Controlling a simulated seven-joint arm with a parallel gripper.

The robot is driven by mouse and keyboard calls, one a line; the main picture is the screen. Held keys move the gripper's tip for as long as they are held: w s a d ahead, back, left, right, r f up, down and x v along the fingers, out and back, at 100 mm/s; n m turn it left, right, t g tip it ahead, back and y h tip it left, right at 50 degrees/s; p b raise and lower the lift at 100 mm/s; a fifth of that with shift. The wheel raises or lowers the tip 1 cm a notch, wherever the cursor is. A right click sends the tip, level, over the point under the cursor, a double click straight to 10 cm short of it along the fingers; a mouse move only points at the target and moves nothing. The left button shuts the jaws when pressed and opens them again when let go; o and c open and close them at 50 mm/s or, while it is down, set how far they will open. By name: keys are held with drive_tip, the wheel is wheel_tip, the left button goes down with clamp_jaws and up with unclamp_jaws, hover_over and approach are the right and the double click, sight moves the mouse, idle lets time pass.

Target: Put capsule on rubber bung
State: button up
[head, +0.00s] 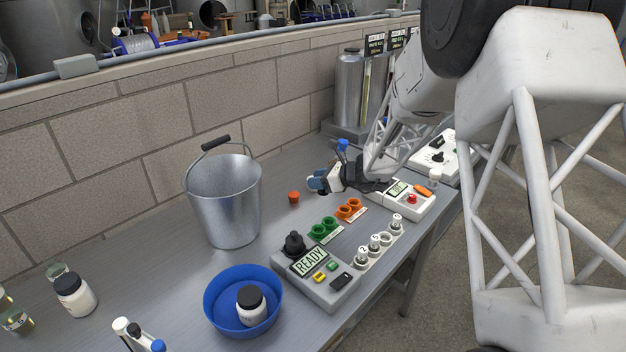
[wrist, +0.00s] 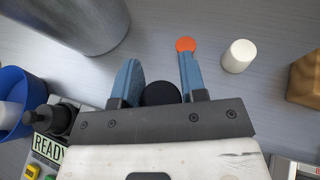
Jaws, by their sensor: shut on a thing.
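My gripper (head: 318,181) is low over the bench, beyond the button box. In the wrist view its two blue fingers (wrist: 160,78) stand apart with a dark round thing (wrist: 160,94) between them. I take this to be the capsule, held; most of it is hidden. A small orange-red plug (head: 294,197) stands on the bench left of my gripper and looks like the rubber bung. In the wrist view the orange plug (wrist: 185,44) shows just beyond the right fingertip, apart from the held thing as far as I can tell.
A white cylinder (wrist: 239,55) stands right of the plug, with a brown block (wrist: 304,80) further right. A metal bucket (head: 224,205), a blue bowl (head: 219,319) with a black-lidded jar, and the READY box (head: 331,294) stand around.

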drive_tip(key=w+a, duration=0.1)
drive_tip(key=w, duration=0.4)
drive_tip(key=w+f, duration=0.1)
drive_tip(key=w, duration=0.4)
drive_tip(key=w+a, duration=0.1)
drive_tip(key=w, duration=0.4)
drive_tip(key=shift+w+a+f, duration=0.3)
drive_tip(key=shift+w, duration=0.1)
drive_tip(key=shift+f, duration=1.75)
drive_tip(key=shift+f, duration=0.15)
drive_tip(key=o, duration=0.6)
drive_tip(key=shift+r, duration=0.2)
drive_tip(key=shift+v, duration=6)
